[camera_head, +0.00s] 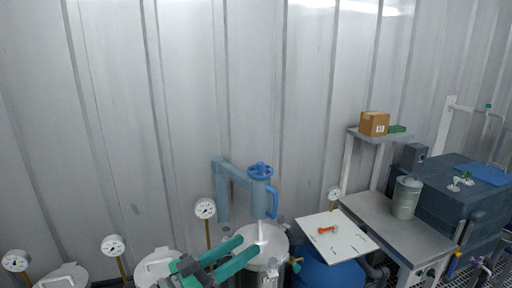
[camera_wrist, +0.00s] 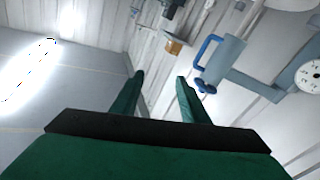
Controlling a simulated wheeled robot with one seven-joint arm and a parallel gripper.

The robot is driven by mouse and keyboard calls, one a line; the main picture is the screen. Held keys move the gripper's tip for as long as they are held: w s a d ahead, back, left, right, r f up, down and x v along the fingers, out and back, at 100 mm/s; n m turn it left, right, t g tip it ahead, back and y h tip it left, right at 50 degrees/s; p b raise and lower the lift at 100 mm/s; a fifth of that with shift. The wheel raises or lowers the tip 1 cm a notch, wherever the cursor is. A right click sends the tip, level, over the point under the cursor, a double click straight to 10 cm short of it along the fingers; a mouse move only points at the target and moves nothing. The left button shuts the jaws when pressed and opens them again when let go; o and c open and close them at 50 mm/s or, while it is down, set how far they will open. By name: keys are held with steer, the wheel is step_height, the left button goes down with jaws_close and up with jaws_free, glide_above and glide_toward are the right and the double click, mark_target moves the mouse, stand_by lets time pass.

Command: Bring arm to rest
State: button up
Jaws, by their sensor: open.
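My gripper (camera_head: 224,258) has green fingers and reaches in from the bottom of the head view, just left of a blue-grey fixture with a blue handle (camera_head: 262,190). In the wrist view my gripper (camera_wrist: 160,76) shows its two green fingers apart with nothing between them. The fixture's blue handle (camera_wrist: 205,50) appears beyond and to the right of the fingers, with a gap that I cannot judge. Below the fixture stands a white-lidded vessel (camera_head: 262,242), near the fingertips in the picture.
White-lidded vessels (camera_head: 155,268) and round gauges (camera_head: 205,208) line the lower left. A white board (camera_head: 345,245) with an orange tool (camera_head: 327,230) lies over a blue drum (camera_head: 325,272). A grey bench (camera_head: 400,225) holds a metal canister (camera_head: 406,197). A cardboard box (camera_head: 374,123) sits on a shelf. The corrugated wall is behind.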

step_height(320, 180, down, 16)
steer(key=d+r+n+t+y, duration=0.1)
steer(key=n+t+y, duration=0.35)
steer(key=n, duration=0.25)
steer(key=s+f+n+y, duration=0.2)
steer(key=s+f+y, duration=0.15)
steer(key=f, duration=0.45)
steer(key=s+f+n+y, duration=0.25)
steer(key=s+f, duration=0.25)
steer(key=f, duration=0.3)
steer(key=s+f+g+y, duration=0.2)
steer(key=s+f+y, duration=0.3)
steer(key=s, duration=0.9)
steer(key=s+d+r+m, duration=0.1)
steer(key=s+r+m, duration=0.1)
steer(key=s, duration=0.5)
steer(key=s+d+r+m+h, duration=0.1)
steer(key=s+d+m, duration=0.1)
steer(key=s, duration=0.6)
steer(key=shift+s+r+t, duration=0.2)
steer(key=shift+r+t, duration=0.2)
steer(key=shift+t, duration=0.05)
steer(key=shift+w, duration=0.1)
steer(key=shift+c, duration=1.2)
